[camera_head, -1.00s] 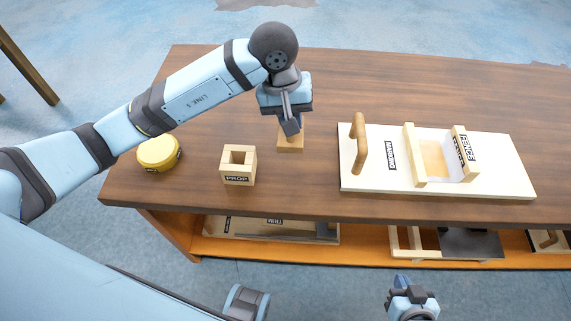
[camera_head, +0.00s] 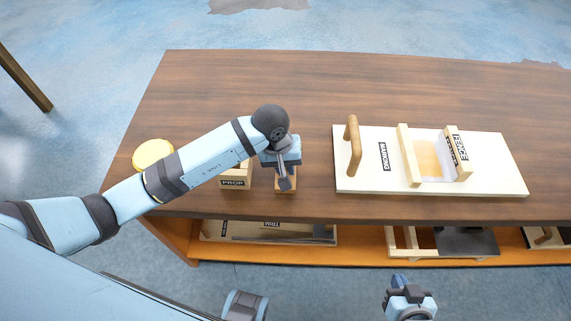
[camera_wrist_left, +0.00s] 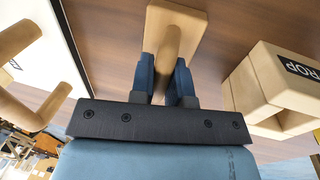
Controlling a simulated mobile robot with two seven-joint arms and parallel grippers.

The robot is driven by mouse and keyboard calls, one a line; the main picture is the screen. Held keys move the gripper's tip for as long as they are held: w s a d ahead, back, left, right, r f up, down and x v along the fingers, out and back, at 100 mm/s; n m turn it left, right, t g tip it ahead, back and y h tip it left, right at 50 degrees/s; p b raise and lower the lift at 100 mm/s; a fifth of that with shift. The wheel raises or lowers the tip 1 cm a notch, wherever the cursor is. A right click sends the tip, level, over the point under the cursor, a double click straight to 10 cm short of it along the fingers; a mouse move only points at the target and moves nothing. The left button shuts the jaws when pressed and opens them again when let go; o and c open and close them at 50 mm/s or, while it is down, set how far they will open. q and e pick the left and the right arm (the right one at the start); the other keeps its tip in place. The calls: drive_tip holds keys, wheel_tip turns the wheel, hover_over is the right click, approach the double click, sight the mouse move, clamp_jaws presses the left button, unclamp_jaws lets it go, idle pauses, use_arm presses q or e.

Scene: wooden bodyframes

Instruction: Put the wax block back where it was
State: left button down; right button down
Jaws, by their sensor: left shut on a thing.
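My left gripper (camera_head: 286,184) is shut on the round handle of a pale wooden piece (camera_head: 287,192), near the table's front edge. In the left wrist view the fingers (camera_wrist_left: 166,75) grip the handle, and its flat rectangular base (camera_wrist_left: 188,18) shows beyond. Whether the base touches the table I cannot tell. A round yellow block (camera_head: 152,152) lies at the table's left end, apart from the gripper, its lower right side beside my arm. No thing is labelled wax. My right gripper (camera_head: 408,292) is low at the bottom, off the table; its jaw gap is unclear.
A hollow wooden box marked PROP (camera_head: 233,184) stands just left of the held piece, partly behind my left arm; it also shows in the left wrist view (camera_wrist_left: 275,85). A pale board (camera_head: 485,182) with handle and fence lies right. The back of the brown table (camera_head: 300,85) is clear.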

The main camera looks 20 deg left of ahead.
use_arm(q)
drive_tip(key=shift+f, duration=0.1)
drive_tip(key=c, duration=1.1)
unclamp_jaws()
wheel_tip(320, 180, up, 12)
drive_tip(key=a, duration=0.2)
drive_tip(key=shift+s+b, duration=0.3)
drive_tip(key=shift+b, duration=0.15)
drive_tip(key=shift+s, duration=0.1)
